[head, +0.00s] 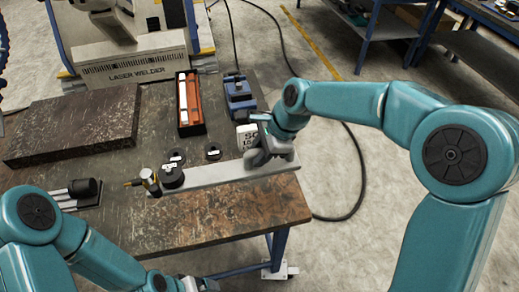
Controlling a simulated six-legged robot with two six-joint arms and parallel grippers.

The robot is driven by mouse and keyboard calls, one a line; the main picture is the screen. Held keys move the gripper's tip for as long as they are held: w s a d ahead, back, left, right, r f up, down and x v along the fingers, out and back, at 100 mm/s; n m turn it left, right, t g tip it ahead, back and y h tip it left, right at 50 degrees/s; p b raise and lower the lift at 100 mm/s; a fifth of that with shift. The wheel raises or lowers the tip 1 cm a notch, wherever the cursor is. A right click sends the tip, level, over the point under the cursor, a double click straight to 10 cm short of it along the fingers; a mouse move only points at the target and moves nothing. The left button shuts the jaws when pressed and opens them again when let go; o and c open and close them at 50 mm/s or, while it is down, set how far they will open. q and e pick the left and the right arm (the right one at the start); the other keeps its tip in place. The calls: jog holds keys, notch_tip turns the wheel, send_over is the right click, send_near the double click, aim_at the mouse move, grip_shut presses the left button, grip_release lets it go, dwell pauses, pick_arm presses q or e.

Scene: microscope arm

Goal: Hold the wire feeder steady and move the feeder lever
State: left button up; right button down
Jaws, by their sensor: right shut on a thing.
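A long grey bar (215,174) lies along the bench's front right. A black round knob (172,176) and a brass piece (150,181) with an orange tip sit at its left end. I take this to be the wire feeder, though its parts are small. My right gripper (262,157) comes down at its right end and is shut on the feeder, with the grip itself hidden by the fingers. I cannot make out the lever clearly. My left gripper (192,285) is cut off at the bottom edge, apart from the feeder, and its jaws cannot be read.
A white lettered box (246,136) stands just behind the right gripper. Behind are a blue vise-like device (239,92), a black tray (194,128) with red sticks, a dark slab (75,125) and the laser welder (130,65). Loose black discs lie nearby. The bench front (200,220) is bare.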

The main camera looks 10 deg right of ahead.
jog(key=shift+f+b, duration=3.75)
jog(key=shift+f, duration=1.95)
jog(key=shift+s+f, duration=0.1)
jog(key=shift+f, duration=0.25)
